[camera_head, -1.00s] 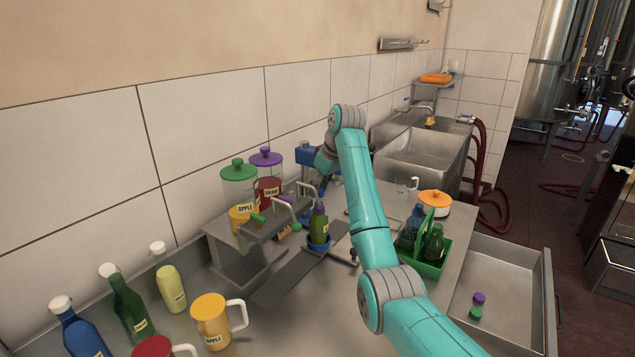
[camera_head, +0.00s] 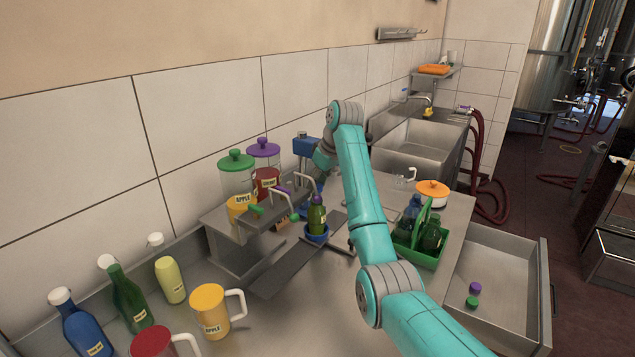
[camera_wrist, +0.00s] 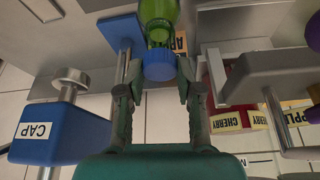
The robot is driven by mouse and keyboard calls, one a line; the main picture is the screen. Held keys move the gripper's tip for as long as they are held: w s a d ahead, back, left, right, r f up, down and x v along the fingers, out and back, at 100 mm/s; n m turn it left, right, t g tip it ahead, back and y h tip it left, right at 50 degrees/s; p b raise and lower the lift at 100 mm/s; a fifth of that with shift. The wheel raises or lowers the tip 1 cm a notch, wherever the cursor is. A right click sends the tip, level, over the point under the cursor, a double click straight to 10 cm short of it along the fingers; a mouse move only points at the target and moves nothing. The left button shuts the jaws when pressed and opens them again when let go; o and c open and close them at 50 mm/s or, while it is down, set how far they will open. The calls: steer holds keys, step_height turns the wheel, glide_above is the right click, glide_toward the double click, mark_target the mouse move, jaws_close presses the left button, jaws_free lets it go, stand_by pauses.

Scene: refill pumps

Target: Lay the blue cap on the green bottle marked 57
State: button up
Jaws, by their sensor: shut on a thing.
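The blue cap (camera_wrist: 160,66) is between my gripper's (camera_wrist: 157,80) fingertips in the wrist view. My gripper is shut on it. A green bottle (camera_wrist: 158,18) meets the cap at its mouth; the view is upside down, and I cannot tell whether the cap is seated or only held against it. No 57 can be read. In the head view my arm hides the fingertips and cap. A green bottle with a purple top (camera_head: 317,216) stands in a blue holder (camera_head: 317,233) just left of my arm; I cannot tell whether it is the same bottle.
A blue box marked CAP (camera_wrist: 45,135) stands close beside my gripper. Taps and lidded jars (camera_head: 238,178) are to the left. A green crate of bottles (camera_head: 432,261) is right of my arm. An open drawer (camera_head: 510,300) is right.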

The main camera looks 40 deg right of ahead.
steer(key=shift+f, duration=0.5)
steer(key=shift+f, duration=0.55)
stand_by(0.9)
steer(key=o, duration=0.7)
steer(key=shift+o, duration=0.2)
steer(key=shift+r, duration=3.55)
